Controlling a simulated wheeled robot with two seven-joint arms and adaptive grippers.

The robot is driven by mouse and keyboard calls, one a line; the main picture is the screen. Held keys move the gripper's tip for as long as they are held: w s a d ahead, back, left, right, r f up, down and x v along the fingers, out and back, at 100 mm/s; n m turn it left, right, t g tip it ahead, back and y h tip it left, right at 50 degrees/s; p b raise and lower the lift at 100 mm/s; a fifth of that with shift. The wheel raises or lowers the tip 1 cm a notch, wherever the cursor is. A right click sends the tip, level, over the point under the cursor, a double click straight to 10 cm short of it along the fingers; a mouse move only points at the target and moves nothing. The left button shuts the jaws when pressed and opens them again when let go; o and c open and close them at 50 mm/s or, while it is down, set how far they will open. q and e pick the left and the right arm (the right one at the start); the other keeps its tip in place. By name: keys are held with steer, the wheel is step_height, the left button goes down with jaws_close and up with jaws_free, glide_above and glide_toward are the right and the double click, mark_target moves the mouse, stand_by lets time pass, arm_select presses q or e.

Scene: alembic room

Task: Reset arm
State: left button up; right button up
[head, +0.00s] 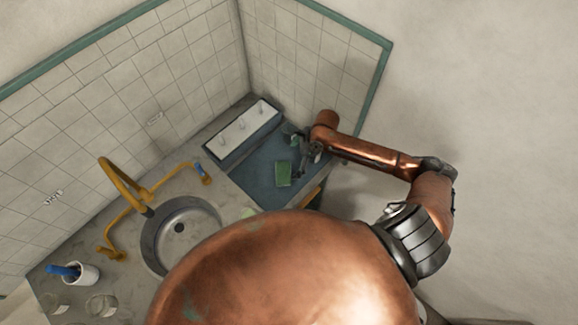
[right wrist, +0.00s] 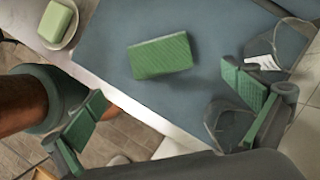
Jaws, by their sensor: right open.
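My right arm reaches in from the right in the head view. Its gripper (head: 306,156) is over the blue-grey mat on the counter by the wall corner. In the right wrist view the gripper (right wrist: 166,104) has its green-padded fingers wide apart, with nothing between them. A green sponge (right wrist: 160,56) lies on the mat beyond the fingers, apart from them. The sponge (head: 284,174) also shows in the head view, just left of the gripper. My left gripper is in neither view.
Clear glassware (right wrist: 228,122) is close by the right finger. A soap bar (right wrist: 55,20) sits on a small dish. The head view shows a white-topped rack (head: 243,130), a round sink (head: 180,228), a yellow faucet (head: 122,178) and a white cup (head: 85,274).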

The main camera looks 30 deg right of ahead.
steer(key=shift+v, duration=0.95)
